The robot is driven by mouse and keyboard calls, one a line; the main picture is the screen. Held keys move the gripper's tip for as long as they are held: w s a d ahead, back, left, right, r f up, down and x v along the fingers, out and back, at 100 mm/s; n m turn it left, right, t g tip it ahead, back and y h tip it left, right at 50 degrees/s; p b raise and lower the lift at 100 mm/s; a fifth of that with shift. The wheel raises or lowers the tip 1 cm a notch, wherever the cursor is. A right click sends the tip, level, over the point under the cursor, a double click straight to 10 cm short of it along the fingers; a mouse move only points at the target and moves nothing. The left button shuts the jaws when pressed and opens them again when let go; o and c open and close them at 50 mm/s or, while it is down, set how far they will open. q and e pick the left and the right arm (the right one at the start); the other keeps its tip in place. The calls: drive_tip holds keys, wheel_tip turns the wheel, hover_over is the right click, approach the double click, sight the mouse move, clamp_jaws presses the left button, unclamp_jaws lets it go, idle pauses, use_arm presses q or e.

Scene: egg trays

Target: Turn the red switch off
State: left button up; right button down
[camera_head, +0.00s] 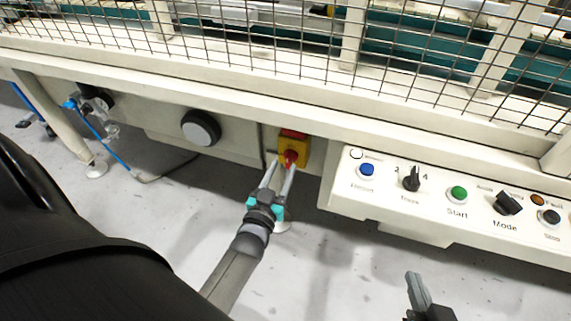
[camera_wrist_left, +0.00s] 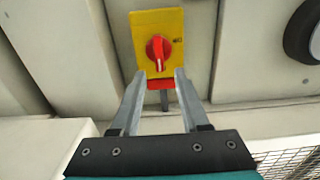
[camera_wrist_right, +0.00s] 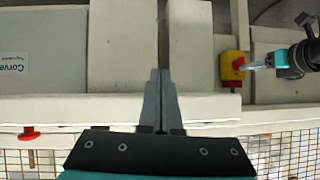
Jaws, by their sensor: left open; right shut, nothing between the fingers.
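The red switch (camera_head: 290,157) is a rotary knob on a yellow plate (camera_head: 283,146) on the machine's front. In the left wrist view the red switch (camera_wrist_left: 158,52) shows just beyond the fingertips, its grip nearly upright in the picture. My left gripper (camera_head: 279,167) is open, its fingers pointing at the knob, one towards each side; contact is unclear. The left wrist view shows its fingers (camera_wrist_left: 160,76) apart with nothing held. My right gripper (camera_head: 417,284) is away at the lower right. The right wrist view shows its fingers (camera_wrist_right: 159,75) shut and empty.
A control panel (camera_head: 378,208) with blue, green and black controls lies right of the switch. A round black knob (camera_head: 201,128) is to its left. Wire mesh (camera_head: 300,50) stands above the beam. Grey floor (camera_head: 335,270) is open below.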

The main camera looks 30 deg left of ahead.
sight(287, 159)
use_arm(q)
drive_tip(key=shift+b+x, duration=0.35)
drive_tip(key=shift+x, duration=0.6)
drive_tip(key=shift+w+a, duration=0.1)
drive_tip(key=shift+w, duration=0.45)
use_arm(e)
drive_tip(key=shift+w+a+r+t+y, duration=0.1)
drive_tip(key=shift+a+r+t+y, duration=0.2)
drive_tip(key=shift+a+t, duration=0.25)
drive_tip(key=shift+w+a+r+t+y, duration=0.1)
drive_tip(key=shift+a+r+t+y, duration=0.15)
drive_tip(key=shift+a+t, duration=0.25)
use_arm(q)
drive_tip(key=shift+c, duration=0.3)
clamp_jaws()
